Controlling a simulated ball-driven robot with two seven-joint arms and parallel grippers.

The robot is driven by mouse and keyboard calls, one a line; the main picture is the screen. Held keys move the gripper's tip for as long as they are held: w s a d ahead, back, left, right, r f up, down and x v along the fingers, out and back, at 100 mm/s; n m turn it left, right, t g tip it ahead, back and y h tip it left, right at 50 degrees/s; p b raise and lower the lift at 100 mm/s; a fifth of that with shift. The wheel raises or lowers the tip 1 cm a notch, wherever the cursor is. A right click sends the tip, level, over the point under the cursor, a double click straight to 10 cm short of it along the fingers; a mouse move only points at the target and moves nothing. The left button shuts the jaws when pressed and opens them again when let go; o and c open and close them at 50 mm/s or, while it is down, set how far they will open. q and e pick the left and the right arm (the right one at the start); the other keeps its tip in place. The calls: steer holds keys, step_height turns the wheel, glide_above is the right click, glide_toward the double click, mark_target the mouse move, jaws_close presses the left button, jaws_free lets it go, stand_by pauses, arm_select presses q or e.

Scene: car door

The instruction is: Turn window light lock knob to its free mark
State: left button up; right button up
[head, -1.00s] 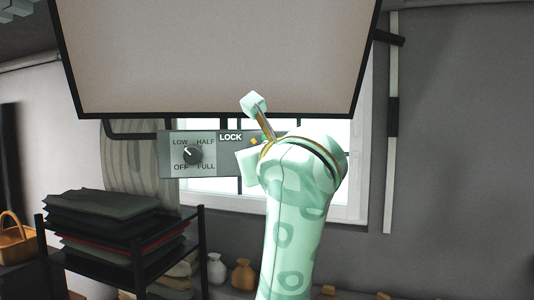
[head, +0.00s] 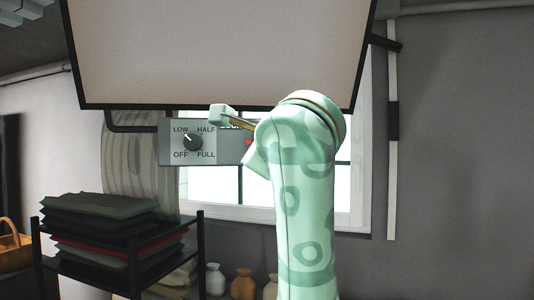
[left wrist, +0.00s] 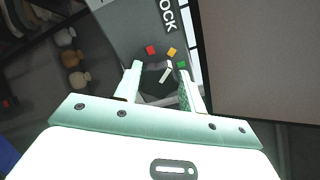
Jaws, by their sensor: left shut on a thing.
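The dark round lock knob (left wrist: 154,84) sits on the grey panel (head: 230,150) in the left wrist view. My left gripper (left wrist: 160,78) is shut on it, one finger on each side. The knob's white pointer line (left wrist: 165,74) points up and right, between the yellow mark (left wrist: 172,52) and the green mark (left wrist: 182,65). A red mark (left wrist: 150,50) lies further left. The mark labels are not readable. In the head view my left wrist hides the knob and most of the LOCK lettering; the red mark (head: 249,142) shows beside it.
A second knob (head: 193,142), with LOW, HALF, OFF and FULL labels, sits at the panel's left and points near LOW. A large framed board (head: 220,50) hangs above. A black rack (head: 130,262) with folded cloths stands at the lower left. Vases (head: 243,283) stand below.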

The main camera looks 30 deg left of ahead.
arm_select(q)
steer(key=shift+f+n+b, duration=0.15)
steer(key=shift+n+b, duration=0.85)
steer(key=shift+n, duration=1.4)
steer(key=shift+f+n+b, duration=0.1)
steer(key=shift+n+b, duration=0.85)
steer(key=shift+n, duration=1.45)
steer(key=o, duration=1)
steer(key=shift+c, duration=0.2)
steer(key=shift+s, duration=0.1)
steer(key=b+v, duration=0.3)
steer(key=v, duration=1.3)
steer(key=shift+d, duration=0.1)
